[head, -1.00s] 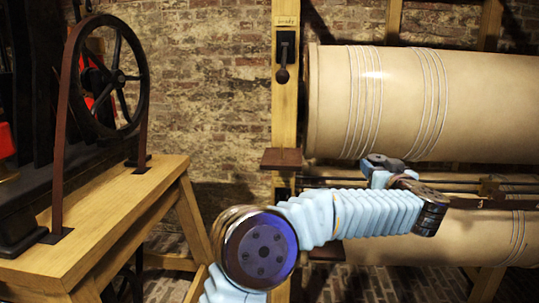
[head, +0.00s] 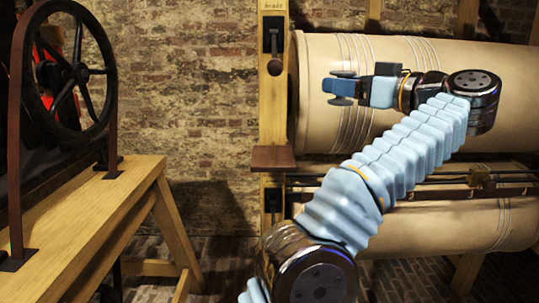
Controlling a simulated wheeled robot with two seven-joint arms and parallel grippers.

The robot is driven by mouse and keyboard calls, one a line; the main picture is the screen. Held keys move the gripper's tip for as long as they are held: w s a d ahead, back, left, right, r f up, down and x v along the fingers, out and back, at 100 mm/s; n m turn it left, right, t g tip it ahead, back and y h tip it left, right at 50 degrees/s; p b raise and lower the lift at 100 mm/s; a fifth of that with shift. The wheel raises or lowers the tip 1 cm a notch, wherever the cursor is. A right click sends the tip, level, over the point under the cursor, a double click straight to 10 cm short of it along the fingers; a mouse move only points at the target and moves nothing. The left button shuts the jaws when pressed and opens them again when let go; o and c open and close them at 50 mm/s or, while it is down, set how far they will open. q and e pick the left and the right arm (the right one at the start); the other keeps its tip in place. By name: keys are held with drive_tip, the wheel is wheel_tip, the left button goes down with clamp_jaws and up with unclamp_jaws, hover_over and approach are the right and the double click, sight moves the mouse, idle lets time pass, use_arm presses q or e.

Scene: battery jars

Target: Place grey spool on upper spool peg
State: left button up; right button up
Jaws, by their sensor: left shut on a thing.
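My left gripper (head: 338,87) is in the upper middle of the head view, in front of the left part of the upper cream roll. Its blue fingers point left and are shut on the grey spool (head: 343,74). Only the spool's thin disc-like rims show, above and below the fingers; its middle is hidden. The spool is held clear of the wooden post, to the post's right. I cannot make out the upper spool peg. My right gripper is not in view.
A wooden post (head: 273,112) carries a dark lever (head: 274,64) and a brown shelf (head: 273,158). Behind my arm are an upper cream roll (head: 225,0) and a lower one (head: 470,228). A wooden bench (head: 85,225) with a black wheel (head: 72,75) stands left.

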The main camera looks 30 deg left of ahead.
use_arm(q)
drive_tip(key=a+f+b, duration=0.1)
drive_tip(key=a+f, duration=0.1)
drive_tip(key=a, duration=0.2)
drive_tip(key=s+a+f+b, duration=0.1)
drive_tip(key=a+f, duration=0.2)
drive_tip(key=a, duration=0.1)
drive_tip(key=a+f+b, duration=0.1)
drive_tip(key=a+f, duration=0.2)
drive_tip(key=a, duration=0.1)
drive_tip(key=shift+s+a+f, duration=0.2)
drive_tip(key=shift+s+a, duration=0.2)
drive_tip(key=shift+a+f, duration=0.3)
drive_tip(key=shift+f, duration=0.05)
drive_tip(key=f, duration=0.2)
drive_tip(key=f+b, duration=0.1)
drive_tip(key=shift+a+f, duration=0.3)
drive_tip(key=shift+f, duration=0.15)
drive_tip(key=o, duration=1.1)
